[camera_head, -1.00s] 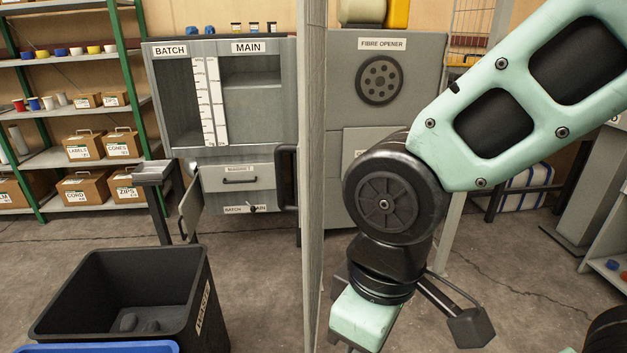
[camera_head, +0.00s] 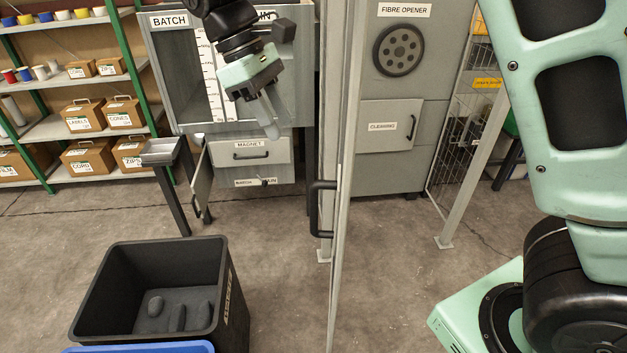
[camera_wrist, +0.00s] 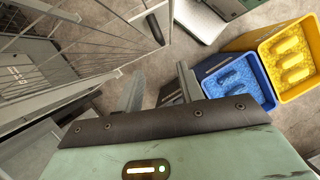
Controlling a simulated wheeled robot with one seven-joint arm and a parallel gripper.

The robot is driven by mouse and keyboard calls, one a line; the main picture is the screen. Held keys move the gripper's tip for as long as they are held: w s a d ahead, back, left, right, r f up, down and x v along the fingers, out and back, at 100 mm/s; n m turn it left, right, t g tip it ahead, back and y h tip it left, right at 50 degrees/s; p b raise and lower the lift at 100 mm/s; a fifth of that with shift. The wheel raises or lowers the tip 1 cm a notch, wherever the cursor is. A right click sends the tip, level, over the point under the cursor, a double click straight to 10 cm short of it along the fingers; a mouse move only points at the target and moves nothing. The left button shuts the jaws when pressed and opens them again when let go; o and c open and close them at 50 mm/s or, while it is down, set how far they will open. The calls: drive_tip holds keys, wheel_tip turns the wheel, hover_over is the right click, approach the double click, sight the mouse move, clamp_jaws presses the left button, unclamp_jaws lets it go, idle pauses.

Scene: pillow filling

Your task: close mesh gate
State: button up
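The mesh gate (camera_head: 345,150) shows almost edge-on in the head view, as a thin grey upright panel right of the middle. Its black bar handle (camera_head: 321,208) sticks out on its left side. In the wrist view a grey mesh panel (camera_wrist: 85,55), which looks like the gate, fills the upper left, with a black handle (camera_wrist: 154,28) at its edge. My gripper (camera_head: 264,115) is left of the gate in the head view, fingers pointing down in front of the grey cabinet. In the wrist view its fingers (camera_wrist: 160,88) stand apart with nothing between them.
A black bin (camera_head: 165,290) with dark lumps stands at lower left, a blue bin rim (camera_head: 140,348) before it. A small tray stand (camera_head: 165,155) is behind. The fibre opener (camera_head: 400,100) stands beyond the gate. The wrist view shows blue (camera_wrist: 235,80) and yellow (camera_wrist: 290,60) bins.

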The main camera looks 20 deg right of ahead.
drive_tip(key=p+x, duration=0.3)
drive_tip(key=x, duration=1.4)
drive_tip(key=shift+f, duration=0.1)
clamp_jaws()
